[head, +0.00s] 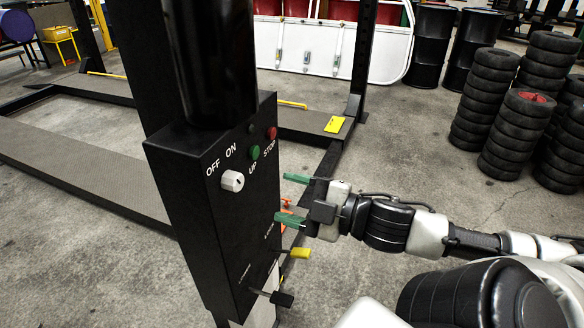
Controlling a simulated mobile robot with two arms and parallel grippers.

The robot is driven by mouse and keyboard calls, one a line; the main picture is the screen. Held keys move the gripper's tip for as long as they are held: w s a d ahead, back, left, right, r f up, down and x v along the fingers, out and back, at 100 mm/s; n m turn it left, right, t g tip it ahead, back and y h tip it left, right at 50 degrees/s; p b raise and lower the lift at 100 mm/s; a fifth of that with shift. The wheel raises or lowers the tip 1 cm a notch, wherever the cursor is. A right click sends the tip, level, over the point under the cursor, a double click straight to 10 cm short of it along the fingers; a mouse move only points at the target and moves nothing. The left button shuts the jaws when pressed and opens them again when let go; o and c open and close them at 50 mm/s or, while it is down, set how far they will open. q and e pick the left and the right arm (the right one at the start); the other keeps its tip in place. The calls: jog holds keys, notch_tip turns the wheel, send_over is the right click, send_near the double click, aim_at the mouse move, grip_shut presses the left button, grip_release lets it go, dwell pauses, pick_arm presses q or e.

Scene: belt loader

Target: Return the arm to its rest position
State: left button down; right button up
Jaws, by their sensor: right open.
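My right arm comes in from the right of the head view, bent at the elbow. Its right gripper (290,199) is open and empty, with two green fingers spread apart. The gripper is just to the right of a black control box (205,215). Its fingers point toward the box; I cannot tell whether the lower finger touches its edge. My left gripper is not in view.
The box carries a white OFF/ON knob (232,181), a green UP button (254,152), a red STOP button (272,133) and a black lever (281,298). Lift ramps (75,165) lie behind. Stacked tires (487,90) and black drums (430,45) stand at the back right.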

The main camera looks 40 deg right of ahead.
dwell(0.3)
jog(key=w+d+f+m+g+h+b, duration=0.15)
jog(key=d+f+m+h, duration=0.55)
jog(key=d+f, duration=0.9)
jog(key=s+d+f+m+g+h+b, duration=0.2)
jog(key=s+f, duration=0.2)
jog(key=f, duration=0.9)
jog(key=s+d+f+m+g+h+b, duration=0.15)
jog(key=s+f, duration=0.25)
jog(key=f, duration=0.8)
jog(key=s+a+f+m+g+y+b, duration=0.1)
jog(key=s+a+f+g, duration=0.3)
jog(key=f, duration=0.7)
jog(key=s+a+f+m+g+b, duration=0.1)
jog(key=s+a+f+m+g, duration=0.1)
jog(key=s+a+f, duration=0.6)
jog(key=s+a+f+g+y+b, duration=0.1)
jog(key=s+a+f+g, duration=0.1)
jog(key=s+a+f, duration=0.3)
jog(key=s+a+f+g+y+b, duration=0.1)
jog(key=s+a+f, duration=0.3)
jog(key=a+f, duration=0.6)
jog(key=shift+s+a+f+g+y, duration=0.35)
jog(key=shift+f+g, duration=0.15)
jog(key=shift+g, duration=0.3)
